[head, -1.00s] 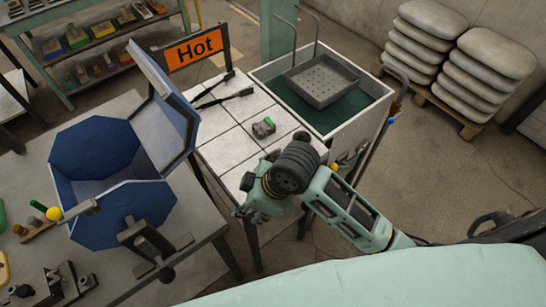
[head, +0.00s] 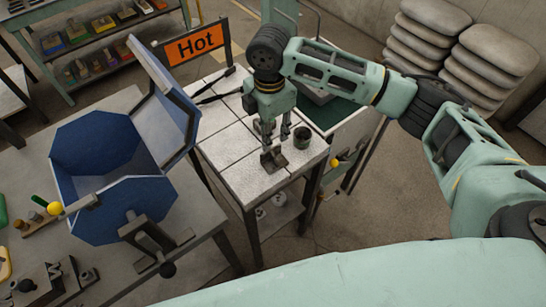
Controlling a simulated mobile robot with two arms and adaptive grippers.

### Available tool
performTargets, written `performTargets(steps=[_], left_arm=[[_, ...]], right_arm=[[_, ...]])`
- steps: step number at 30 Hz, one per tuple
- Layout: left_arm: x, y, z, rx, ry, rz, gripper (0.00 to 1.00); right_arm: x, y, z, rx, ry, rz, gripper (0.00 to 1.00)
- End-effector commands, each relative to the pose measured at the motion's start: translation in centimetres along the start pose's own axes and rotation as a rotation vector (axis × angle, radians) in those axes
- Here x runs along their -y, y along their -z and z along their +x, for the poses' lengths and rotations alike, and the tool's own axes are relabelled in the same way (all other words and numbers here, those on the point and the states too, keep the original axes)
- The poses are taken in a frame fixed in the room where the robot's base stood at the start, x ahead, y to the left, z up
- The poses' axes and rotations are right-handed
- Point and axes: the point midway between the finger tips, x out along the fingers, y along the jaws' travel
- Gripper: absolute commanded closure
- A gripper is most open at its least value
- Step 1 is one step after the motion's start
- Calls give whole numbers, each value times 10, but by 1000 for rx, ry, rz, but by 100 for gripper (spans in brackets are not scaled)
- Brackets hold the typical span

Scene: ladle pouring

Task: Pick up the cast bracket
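A small dark metal piece with an upright part, which looks like the cast bracket (head: 273,160), sits on the white tiled table (head: 224,147). My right gripper (head: 277,138) points down over the table, just behind the bracket in the picture. Its two fingers are apart with nothing visible held between them. The fingertips come close to the bracket; I cannot tell whether they touch it. My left gripper is not in view.
An orange "Hot" sign (head: 198,44) stands behind the table. The open blue octagonal container (head: 100,215) is on the left. Tongs lie at the table's back, partly hidden.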

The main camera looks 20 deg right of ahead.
Motion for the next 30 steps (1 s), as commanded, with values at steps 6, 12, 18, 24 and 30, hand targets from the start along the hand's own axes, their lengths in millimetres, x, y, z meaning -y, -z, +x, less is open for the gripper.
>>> performTargets(steps=[6,12,18,24,30], left_arm=[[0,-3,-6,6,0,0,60],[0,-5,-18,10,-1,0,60],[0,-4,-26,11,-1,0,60],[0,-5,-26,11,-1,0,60],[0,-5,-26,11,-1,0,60]], right_arm=[[0,-3,18,3,5,-2,71],[0,-6,40,4,6,-1,71],[-1,-8,69,4,3,-1,71],[-2,-7,76,3,0,-3,71],[-2,-7,76,3,0,-2,79]])
